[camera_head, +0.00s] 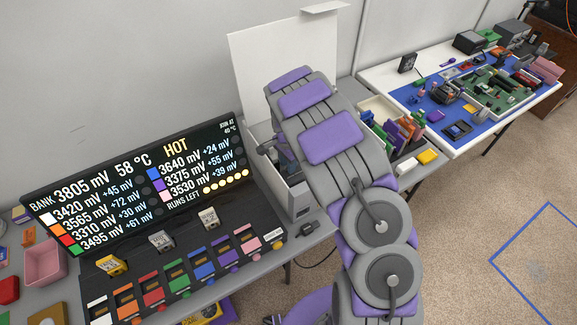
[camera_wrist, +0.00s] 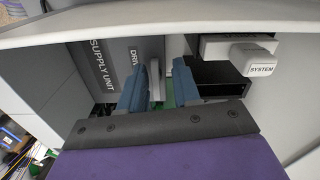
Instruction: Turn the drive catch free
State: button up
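In the wrist view, a light grey upright catch (camera_wrist: 155,80) stands beside a grey panel lettered "DRIV…", its end covered. My gripper (camera_wrist: 160,82) reaches into the case with two blue fingers, one on each side of the catch. The fingers are apart, with a visible gap between the catch and the right finger. The left finger is very close to the catch; I cannot tell if it touches. In the head view, the white computer case (camera_head: 298,196) stands on the bench, and my arm hides its inside and most of my gripper.
Inside the case are a "SUPPLY UNIT" panel (camera_wrist: 98,62) on the left and a white block labelled "SYSTEM" (camera_wrist: 258,68) on the right. A display board (camera_head: 150,175) stands left of the case. A bin of coloured parts (camera_head: 385,125) is on the right.

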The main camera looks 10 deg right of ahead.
jog(key=shift+d, duration=1.05)
jog(key=shift+a, duration=0.8)
jog(key=shift+c, duration=0.7)
jog(key=shift+d, duration=0.55)
grip_shut()
jog(key=shift+a, duration=0.1)
